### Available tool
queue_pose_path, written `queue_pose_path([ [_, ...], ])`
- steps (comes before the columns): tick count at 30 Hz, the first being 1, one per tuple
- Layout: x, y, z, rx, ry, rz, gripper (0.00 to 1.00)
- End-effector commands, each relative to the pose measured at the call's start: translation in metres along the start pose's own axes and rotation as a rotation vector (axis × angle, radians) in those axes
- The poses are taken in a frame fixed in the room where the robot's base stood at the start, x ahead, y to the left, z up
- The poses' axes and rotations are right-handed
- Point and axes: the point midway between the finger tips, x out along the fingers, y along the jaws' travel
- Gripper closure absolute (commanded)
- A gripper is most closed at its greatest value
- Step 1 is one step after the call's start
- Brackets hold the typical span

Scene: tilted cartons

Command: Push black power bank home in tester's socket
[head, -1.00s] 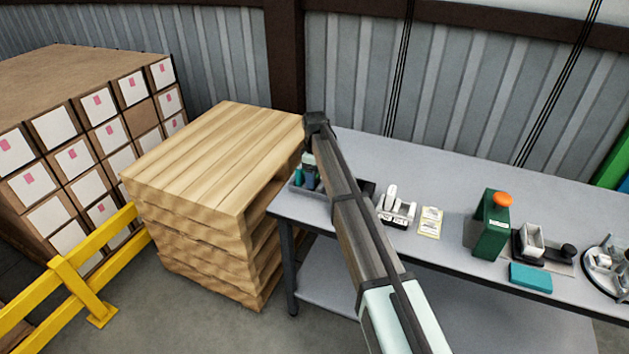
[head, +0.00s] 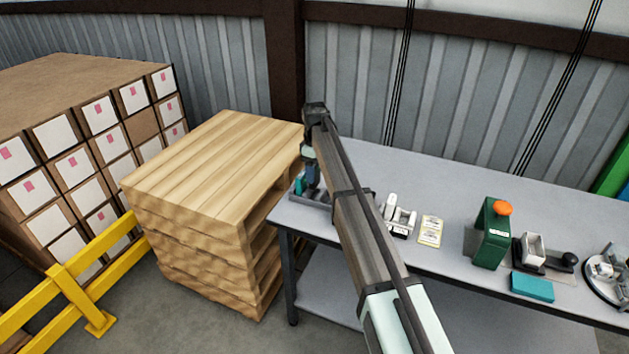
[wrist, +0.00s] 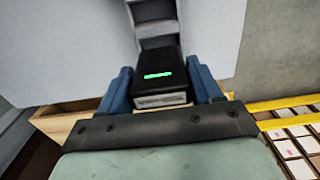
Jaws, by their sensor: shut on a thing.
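My gripper (wrist: 165,88) is shut on the black power bank (wrist: 157,60), with a blue finger on each side of it. A green light bar shows on the power bank's face, and a pale label lies along its near edge. In the head view my gripper (head: 312,174) is over the grey tray (head: 322,198) at the table's left end, and the power bank is too small to make out there.
Along the grey table (head: 440,180) are a white-and-grey device (head: 400,215), a yellow card (head: 430,231), a green box with an orange top (head: 493,235) and a teal block (head: 532,287). Stacked pallets (head: 215,165) stand close to the left.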

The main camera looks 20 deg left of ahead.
Motion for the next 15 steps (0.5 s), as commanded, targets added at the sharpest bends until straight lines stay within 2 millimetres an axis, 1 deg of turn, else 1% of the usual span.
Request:
queue_pose_path([
  [1,-0.009,0.001,-0.001,0.000,0.001,0.001,0.63],
  [3,-0.019,0.001,0.000,0.000,0.001,0.002,0.63],
  [8,-0.034,0.003,0.004,0.006,0.000,0.000,0.63],
  [11,-0.038,0.013,0.018,0.024,-0.001,0.000,0.63],
  [14,-0.036,0.026,0.043,0.054,-0.002,-0.003,0.63],
  [15,-0.034,0.032,0.056,0.070,-0.003,-0.004,0.63],
])
